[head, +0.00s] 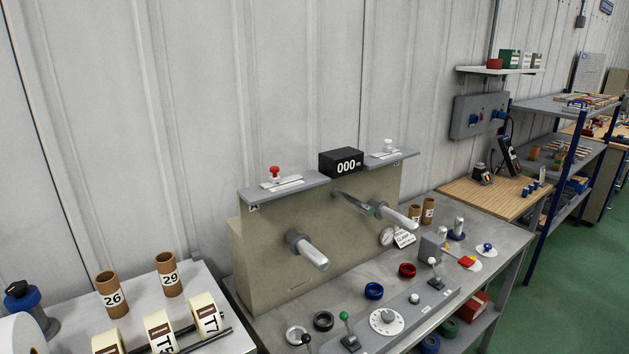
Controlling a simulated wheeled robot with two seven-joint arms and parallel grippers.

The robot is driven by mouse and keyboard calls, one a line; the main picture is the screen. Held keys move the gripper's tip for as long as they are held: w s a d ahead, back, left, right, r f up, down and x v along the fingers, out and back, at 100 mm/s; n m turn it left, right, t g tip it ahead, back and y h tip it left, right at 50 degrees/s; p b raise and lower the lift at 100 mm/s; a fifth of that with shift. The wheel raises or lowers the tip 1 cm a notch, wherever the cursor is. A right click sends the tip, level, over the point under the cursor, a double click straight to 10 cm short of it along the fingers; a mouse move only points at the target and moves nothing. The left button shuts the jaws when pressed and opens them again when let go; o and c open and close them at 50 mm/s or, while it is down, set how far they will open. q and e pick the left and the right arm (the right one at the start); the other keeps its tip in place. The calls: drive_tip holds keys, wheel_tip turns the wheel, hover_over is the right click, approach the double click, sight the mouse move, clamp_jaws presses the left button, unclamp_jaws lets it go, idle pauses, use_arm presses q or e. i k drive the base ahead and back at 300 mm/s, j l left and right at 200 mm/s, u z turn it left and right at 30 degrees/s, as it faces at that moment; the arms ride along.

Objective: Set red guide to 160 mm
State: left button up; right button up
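A red-knobbed guide (275,173) stands upright on the left grey ledge (313,184) of the beige machine (290,260), beside a pale scale strip. A matching white-knobbed guide (389,146) is on the right ledge. Between them a black display (342,162) reads 000. The scale marks are too small to read, so the red guide's setting cannot be told. Neither of my grippers is in view.
Two metal spindles (315,256) stick out of the machine's front. Below are a dial (386,321), a green-knobbed lever (344,318), and blue (373,291), red (407,270) and black rings. Numbered cardboard tubes (110,296) and label rolls (160,331) occupy the left table.

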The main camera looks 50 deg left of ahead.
sight(274, 179)
drive_tip(key=u, duration=1.75)
